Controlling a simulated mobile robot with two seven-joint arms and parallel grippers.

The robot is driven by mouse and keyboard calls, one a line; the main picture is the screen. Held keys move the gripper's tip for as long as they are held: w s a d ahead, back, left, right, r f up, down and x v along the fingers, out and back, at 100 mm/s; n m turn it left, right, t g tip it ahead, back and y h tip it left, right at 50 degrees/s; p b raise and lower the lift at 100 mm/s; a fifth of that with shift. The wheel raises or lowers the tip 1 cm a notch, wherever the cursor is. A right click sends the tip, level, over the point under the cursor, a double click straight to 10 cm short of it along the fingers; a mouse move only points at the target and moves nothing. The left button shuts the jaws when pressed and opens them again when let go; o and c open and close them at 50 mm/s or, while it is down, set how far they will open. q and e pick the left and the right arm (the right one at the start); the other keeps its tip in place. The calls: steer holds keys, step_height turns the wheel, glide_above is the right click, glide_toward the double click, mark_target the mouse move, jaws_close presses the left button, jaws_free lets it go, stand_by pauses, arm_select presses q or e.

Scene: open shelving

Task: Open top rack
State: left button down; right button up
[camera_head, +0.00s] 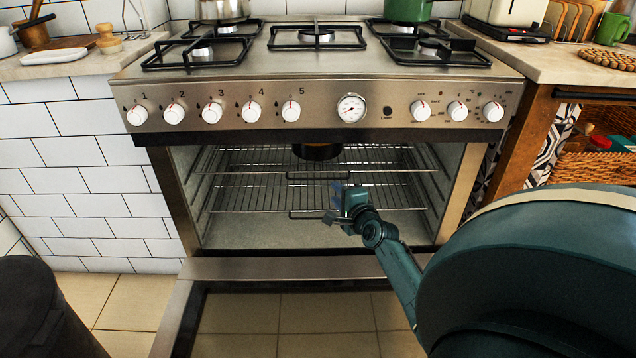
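The oven door (290,268) is folded down and the oven interior is exposed. The top rack (255,160) is a wire grid with a dark front handle bar (318,176), and it sits inside the oven. A lower rack (245,197) with a similar handle lies below it. My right gripper (334,203) is in front of the oven opening, below the top rack's handle and near the lower rack's handle. Its fingers look spread apart and empty. It appears not to touch the top rack. My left gripper is not in view.
A dark pot (317,151) is at the top rack, partly hidden by the oven's upper edge. The stove front with knobs (290,111) overhangs the opening. Counters stand on both sides. A black bin (40,315) is at the lower left.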

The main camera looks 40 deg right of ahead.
mark_target(320, 178)
arm_select(q)
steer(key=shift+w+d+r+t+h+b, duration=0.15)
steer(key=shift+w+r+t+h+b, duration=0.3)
steer(key=shift+b, duration=0.95)
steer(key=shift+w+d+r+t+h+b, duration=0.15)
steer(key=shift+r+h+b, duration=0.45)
steer(key=shift+b, duration=0.75)
arm_select(e)
steer(key=shift+x, duration=5.6)
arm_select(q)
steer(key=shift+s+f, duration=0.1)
arm_select(e)
jaws_close()
steer(key=shift+f, duration=0.1)
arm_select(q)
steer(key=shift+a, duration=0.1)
arm_select(e)
steer(key=shift+a, duration=0.1)
